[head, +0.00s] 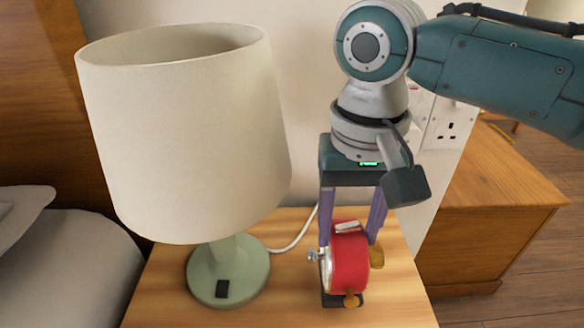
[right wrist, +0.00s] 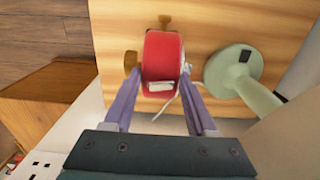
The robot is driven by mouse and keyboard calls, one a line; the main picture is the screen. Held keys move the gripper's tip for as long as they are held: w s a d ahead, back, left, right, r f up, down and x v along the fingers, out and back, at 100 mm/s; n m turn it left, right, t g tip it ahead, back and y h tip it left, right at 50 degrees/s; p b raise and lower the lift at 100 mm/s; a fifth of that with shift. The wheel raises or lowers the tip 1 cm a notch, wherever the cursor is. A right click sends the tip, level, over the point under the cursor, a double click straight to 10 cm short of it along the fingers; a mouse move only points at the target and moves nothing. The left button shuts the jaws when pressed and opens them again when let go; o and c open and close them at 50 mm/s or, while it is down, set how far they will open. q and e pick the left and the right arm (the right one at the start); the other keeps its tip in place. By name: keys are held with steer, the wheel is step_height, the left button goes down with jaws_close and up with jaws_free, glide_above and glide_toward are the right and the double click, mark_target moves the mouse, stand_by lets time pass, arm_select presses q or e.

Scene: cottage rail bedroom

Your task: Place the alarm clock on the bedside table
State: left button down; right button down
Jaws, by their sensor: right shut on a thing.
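The red alarm clock (head: 350,262) is at the bedside table (head: 400,307), to the right of the lamp. It has gold-coloured feet and a pale face turned to the left. My right gripper (head: 348,250) points down and is shut on the clock, one finger on each side. In the right wrist view the clock (right wrist: 163,62) sits between the fingertips, over the wooden top (right wrist: 205,25). The clock is low at the tabletop; I cannot tell whether its feet touch. My left gripper is not in view.
A lamp with a cream shade (head: 185,130) and green base (head: 228,272) stands close on the left, its white cord behind. A bed with white bedding (head: 60,265) is at the left. A wall socket (head: 447,130) and wooden cabinet (head: 490,200) are at the right.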

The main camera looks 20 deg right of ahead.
steer(key=shift+f, duration=1.05)
steer(key=shift+f, duration=0.15)
steer(key=shift+c, duration=1)
jaws_free()
